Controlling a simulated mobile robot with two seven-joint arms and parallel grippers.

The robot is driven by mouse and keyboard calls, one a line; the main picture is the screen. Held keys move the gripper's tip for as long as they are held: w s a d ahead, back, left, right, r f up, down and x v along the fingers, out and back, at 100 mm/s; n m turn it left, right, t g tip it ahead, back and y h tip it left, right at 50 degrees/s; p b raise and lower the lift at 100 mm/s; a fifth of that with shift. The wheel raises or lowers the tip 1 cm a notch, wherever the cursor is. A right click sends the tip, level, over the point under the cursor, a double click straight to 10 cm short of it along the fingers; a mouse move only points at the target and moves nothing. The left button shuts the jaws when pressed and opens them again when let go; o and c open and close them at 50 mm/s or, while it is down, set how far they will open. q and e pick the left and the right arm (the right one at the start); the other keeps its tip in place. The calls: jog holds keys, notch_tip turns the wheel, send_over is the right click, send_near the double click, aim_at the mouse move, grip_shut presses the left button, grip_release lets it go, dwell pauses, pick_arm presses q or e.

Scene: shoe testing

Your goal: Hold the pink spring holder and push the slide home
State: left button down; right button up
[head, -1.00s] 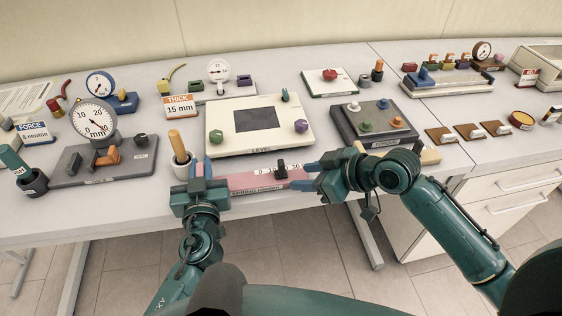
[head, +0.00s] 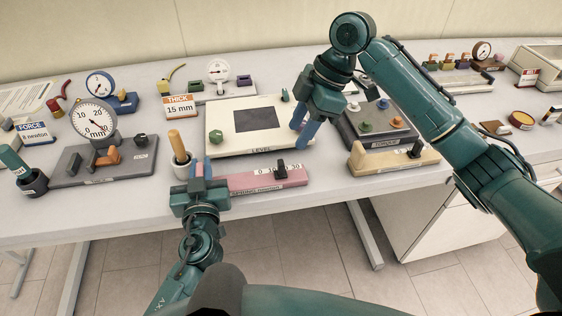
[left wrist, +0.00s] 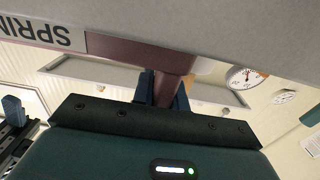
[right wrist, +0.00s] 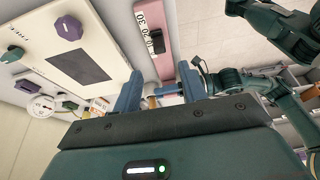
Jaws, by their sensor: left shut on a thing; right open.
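The pink spring holder (head: 247,183) lies along the front edge of the bench, with a number scale along its top. Its black slide (head: 281,170) stands between the marks 0 and 30, towards the right; it also shows in the right wrist view (right wrist: 157,42). My left gripper (head: 198,169) is shut on the holder's left end; the left wrist view shows a pink part (left wrist: 172,62) between its fingers. My right gripper (head: 306,130) is open and raised above the right side of the level panel, behind and right of the slide, apart from the holder.
The white level panel (head: 225,148) lies behind the holder. A tan scale holder (head: 375,163) lies to the right, before the dark torque box (head: 352,137). A cup with an orange-handled tool (head: 181,158) stands just behind my left gripper. The bench front edge is close.

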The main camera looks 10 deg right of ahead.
aim_at(282, 162)
jog(key=x, duration=1)
jog(key=shift+a+f, duration=0.2)
jog(key=shift+c, duration=0.4)
grip_shut()
